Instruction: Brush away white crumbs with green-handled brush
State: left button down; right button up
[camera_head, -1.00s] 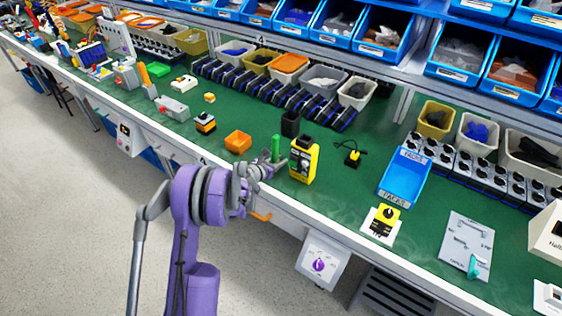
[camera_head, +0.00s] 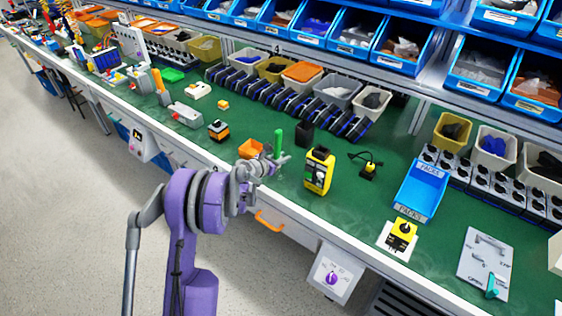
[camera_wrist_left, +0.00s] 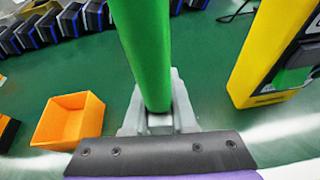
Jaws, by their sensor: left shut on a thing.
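My left gripper (camera_head: 272,163) is shut on the green handle (camera_head: 278,140) of the brush, which stands upright above the front part of the green bench top (camera_head: 335,205). In the left wrist view the green handle (camera_wrist_left: 145,50) rises between the grey fingers of the left gripper (camera_wrist_left: 160,118). The bristle end is hidden behind the gripper, so I cannot tell whether it touches the bench. I cannot make out any white crumbs. My right gripper is not in view.
An orange bin (camera_head: 249,147) is close on the left, a yellow box (camera_head: 319,170) close on the right. A black cup (camera_head: 304,133) stands behind. Further right are a blue tray (camera_head: 422,188) and a yellow switch block (camera_head: 402,233).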

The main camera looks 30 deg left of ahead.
pick_arm(q)
jog(key=shift+a+r, duration=0.15)
jog(key=shift+r, duration=0.75)
notch_tip(320, 180, up, 2)
jog(key=shift+r+p, duration=0.1)
jog(key=shift+p, duration=0.5)
